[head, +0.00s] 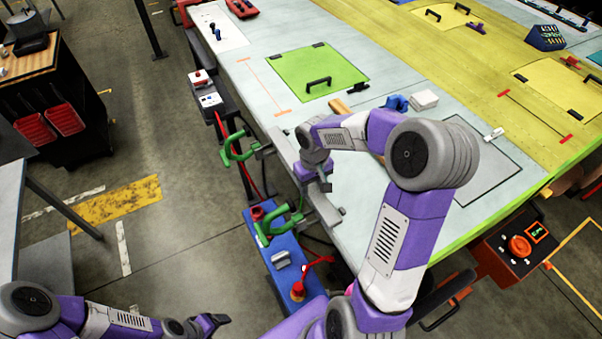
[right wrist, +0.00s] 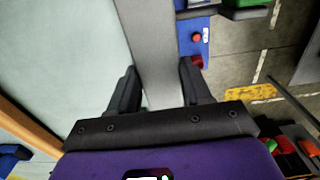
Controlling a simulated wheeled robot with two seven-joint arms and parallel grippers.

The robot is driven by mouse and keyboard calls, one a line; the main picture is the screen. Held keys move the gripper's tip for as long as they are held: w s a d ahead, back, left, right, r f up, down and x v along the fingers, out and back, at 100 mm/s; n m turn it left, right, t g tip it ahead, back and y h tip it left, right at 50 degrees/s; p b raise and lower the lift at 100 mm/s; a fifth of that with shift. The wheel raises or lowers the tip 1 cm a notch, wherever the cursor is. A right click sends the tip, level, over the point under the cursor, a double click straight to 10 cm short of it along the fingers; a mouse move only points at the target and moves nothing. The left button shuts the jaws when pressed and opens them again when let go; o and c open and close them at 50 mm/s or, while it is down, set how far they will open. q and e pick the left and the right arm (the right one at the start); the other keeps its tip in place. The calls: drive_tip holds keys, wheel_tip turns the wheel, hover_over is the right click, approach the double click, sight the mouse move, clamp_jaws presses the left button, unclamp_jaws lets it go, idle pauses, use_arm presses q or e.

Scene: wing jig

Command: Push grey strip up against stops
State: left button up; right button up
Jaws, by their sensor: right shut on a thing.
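The grey strip (head: 285,150) lies along the table's left edge in the head view, partly hidden behind my right gripper. In the right wrist view the strip (right wrist: 147,40) runs lengthwise between the two dark fingers. My right gripper (head: 314,184) is shut on the strip at the table edge; its fingers also show in the right wrist view (right wrist: 157,82). Grey bracket-like pieces (head: 264,151) sit at the edge near the strip's ends; I cannot tell whether these are the stops or whether the strip touches them. My left gripper (head: 212,322) is low at the left, away from the table; its jaws are unclear.
Green clamps (head: 238,151) stand out from the table's left edge. A blue box (head: 283,262) with a red knob stands below that edge. A green plate (head: 318,74) with a black handle, a blue object (head: 396,103) and a white block (head: 424,100) lie on the table.

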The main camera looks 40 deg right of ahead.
drive_tip(key=shift+d, duration=0.65)
idle(0.4)
drive_tip(key=o, duration=0.9)
drive_tip(key=shift+d, duration=0.1)
drive_tip(key=shift+r, duration=0.1)
wheel_tip(320, 180, up, 7)
drive_tip(key=p, duration=0.5)
drive_tip(key=shift+p, duration=0.4)
